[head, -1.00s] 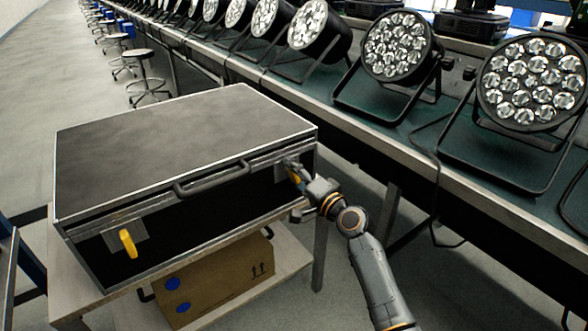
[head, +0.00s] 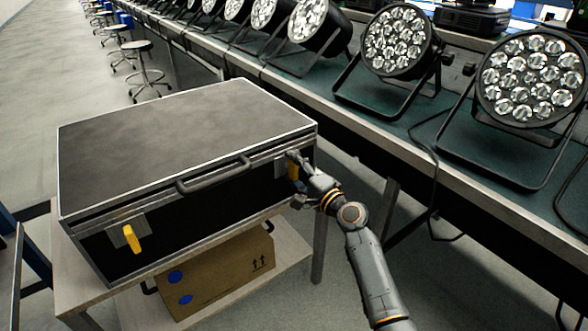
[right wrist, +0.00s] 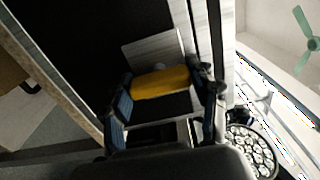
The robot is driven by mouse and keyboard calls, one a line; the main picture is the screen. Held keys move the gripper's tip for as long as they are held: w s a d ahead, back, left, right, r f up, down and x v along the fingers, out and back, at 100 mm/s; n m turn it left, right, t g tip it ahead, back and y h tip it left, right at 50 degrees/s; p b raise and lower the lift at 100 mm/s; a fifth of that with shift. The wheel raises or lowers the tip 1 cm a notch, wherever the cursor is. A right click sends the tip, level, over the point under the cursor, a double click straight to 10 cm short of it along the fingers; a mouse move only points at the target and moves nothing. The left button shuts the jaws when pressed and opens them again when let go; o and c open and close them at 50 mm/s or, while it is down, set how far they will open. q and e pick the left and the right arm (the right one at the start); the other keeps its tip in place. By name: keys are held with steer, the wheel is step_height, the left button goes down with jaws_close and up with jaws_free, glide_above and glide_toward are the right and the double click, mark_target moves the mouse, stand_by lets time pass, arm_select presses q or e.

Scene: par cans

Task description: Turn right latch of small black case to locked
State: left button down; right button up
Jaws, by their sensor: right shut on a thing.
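The small black case (head: 180,135) stands closed on a small table, with a handle (head: 213,176) on its front. Its left latch (head: 132,238) is yellow on a metal plate and hangs nearly upright, slightly tilted. The right latch (head: 293,170) is at the front right, partly covered by my right gripper (head: 298,180). In the right wrist view the yellow right latch (right wrist: 160,82) lies between the two fingers of my right gripper (right wrist: 165,100), which is shut on it. My left gripper is not in view.
The table (head: 75,285) has a lower shelf with a cardboard box (head: 215,275). A long bench (head: 400,140) with several par cans (head: 397,47) runs along the right and back. Stools (head: 140,65) stand on open floor at the back left.

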steer(key=o, duration=1.2)
steer(key=shift+c, duration=0.2)
steer(key=v, duration=1.2)
